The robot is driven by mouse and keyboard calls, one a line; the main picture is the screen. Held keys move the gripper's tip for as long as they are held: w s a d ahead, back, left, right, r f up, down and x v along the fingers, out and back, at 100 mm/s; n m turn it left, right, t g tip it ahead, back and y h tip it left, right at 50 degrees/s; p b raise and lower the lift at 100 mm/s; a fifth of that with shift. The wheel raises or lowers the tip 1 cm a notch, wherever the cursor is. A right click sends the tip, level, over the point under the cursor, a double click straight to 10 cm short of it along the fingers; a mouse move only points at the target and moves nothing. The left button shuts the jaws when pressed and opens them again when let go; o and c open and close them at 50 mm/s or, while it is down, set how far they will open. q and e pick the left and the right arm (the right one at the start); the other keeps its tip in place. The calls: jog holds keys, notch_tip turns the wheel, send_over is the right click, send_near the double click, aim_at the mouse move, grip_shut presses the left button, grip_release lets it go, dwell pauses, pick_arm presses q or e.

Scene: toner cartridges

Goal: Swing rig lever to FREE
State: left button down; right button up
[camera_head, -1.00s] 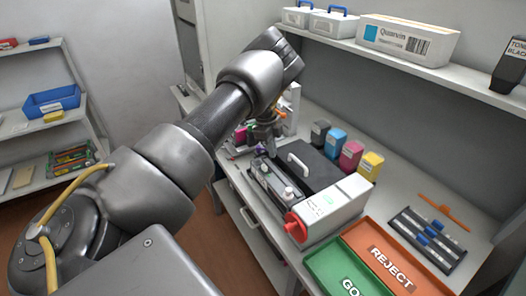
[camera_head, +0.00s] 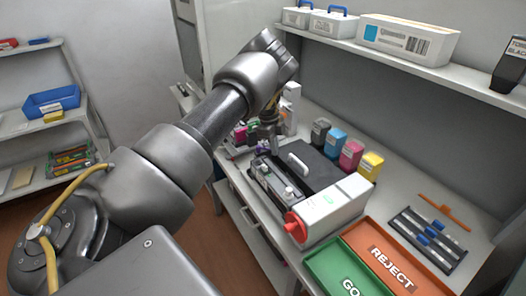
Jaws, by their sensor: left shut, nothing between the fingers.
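The rig (camera_head: 283,187) stands on the bench in the middle of the picture, a dark long bed beside a dark cover with a pale handle (camera_head: 299,166). A white box (camera_head: 333,208) with a red knob (camera_head: 295,227) is at its near end. My left gripper (camera_head: 268,147) points down at the far end of the rig. It is shut and looks empty. A small purple part (camera_head: 262,150) shows right beside its fingertips; I cannot tell whether they touch. The lever and its FREE mark cannot be made out at this size. My right gripper is out of view.
Black, blue, magenta and yellow cartridges (camera_head: 352,155) stand behind the rig. A green tray (camera_head: 318,266) and a red REJECT tray (camera_head: 364,238) lie in front at right, with a dark rack (camera_head: 428,239) beyond. A shelf (camera_head: 390,62) hangs above the bench.

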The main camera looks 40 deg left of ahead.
pick_arm(q)
jog(key=shift+w+a, duration=0.1)
jog(key=shift+w, duration=0.25)
dwell(0.3)
jog(key=shift+w+a, duration=0.25)
jog(key=shift+w, duration=0.35)
jog(key=shift+w+a, duration=0.3)
jog(key=shift+w, duration=0.15)
dwell(0.5)
jog(key=shift+w+a+b, duration=0.2)
jog(key=shift+a+b, duration=0.05)
jog(key=shift+b, duration=0.05)
notch_tip(320, 180, up, 7)
jog(key=p, duration=0.6)
